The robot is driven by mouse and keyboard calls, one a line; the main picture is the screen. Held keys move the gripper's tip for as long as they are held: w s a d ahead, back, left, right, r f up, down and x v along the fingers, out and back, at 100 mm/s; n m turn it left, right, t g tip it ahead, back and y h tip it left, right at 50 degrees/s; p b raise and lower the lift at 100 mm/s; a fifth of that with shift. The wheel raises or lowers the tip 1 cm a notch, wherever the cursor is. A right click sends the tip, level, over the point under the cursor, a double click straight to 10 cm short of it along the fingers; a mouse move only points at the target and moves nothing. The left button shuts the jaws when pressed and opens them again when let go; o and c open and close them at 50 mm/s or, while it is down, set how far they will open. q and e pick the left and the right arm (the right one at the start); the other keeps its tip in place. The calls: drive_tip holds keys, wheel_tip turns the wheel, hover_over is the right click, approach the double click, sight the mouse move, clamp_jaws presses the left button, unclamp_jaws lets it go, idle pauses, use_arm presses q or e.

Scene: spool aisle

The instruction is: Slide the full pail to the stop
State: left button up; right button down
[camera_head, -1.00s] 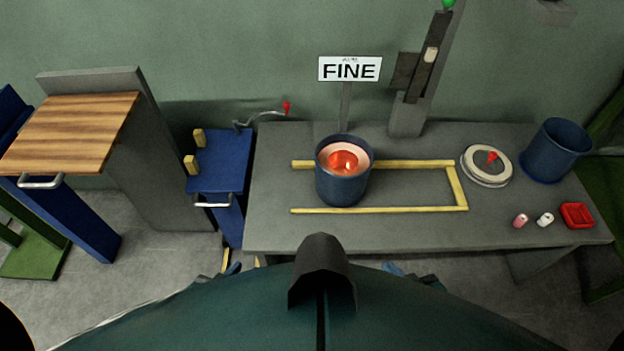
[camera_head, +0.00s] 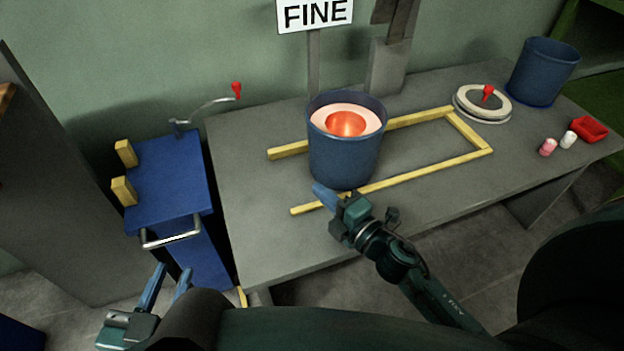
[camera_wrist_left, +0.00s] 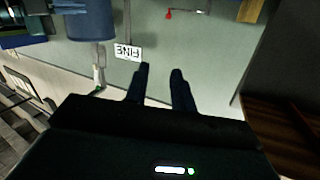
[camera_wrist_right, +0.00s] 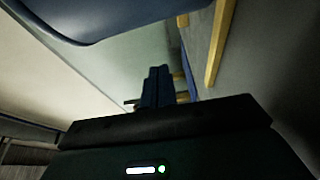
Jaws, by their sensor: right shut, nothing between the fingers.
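A dark blue pail (camera_head: 345,160) with a pale inside and glowing orange-red contents stands upright on the grey bench, between two yellow rails. A yellow crossbar (camera_head: 468,132) joins the rails at their right end, well apart from the pail. My right gripper (camera_head: 318,187) is shut and empty at the pail's lower front left; I cannot tell whether it touches. Its closed fingers show in the right wrist view (camera_wrist_right: 157,72), a blue curved surface above them. My left gripper (camera_head: 172,268) is open and empty, low at left, in front of the blue cabinet; its fingers are apart in the left wrist view (camera_wrist_left: 160,68).
A FINE sign (camera_head: 314,13) stands behind the pail. A round lid with a red knob (camera_head: 487,95), another blue pail (camera_head: 543,72), two small jars and a red tray (camera_head: 590,129) stand at right. A blue cabinet (camera_head: 168,185) with a crank stands left. The bench between pail and crossbar is clear.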

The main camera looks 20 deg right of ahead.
sight(314, 163)
drive_tip(key=x, duration=0.9)
drive_tip(key=shift+w+a+r+b, duration=0.1)
drive_tip(key=shift+w+a+b, duration=0.05)
drive_tip(key=shift+w+b, duration=0.2)
drive_tip(key=d, duration=0.3)
drive_tip(key=shift+d, duration=0.2)
use_arm(q)
drive_tip(key=shift+d+r+m+t+h, duration=0.1)
drive_tip(key=shift+d+m+t+h, duration=0.1)
drive_tip(key=shift+m+t+h, duration=0.15)
use_arm(e)
drive_tip(key=shift+d, duration=0.3)
drive_tip(key=shift+d, duration=0.15)
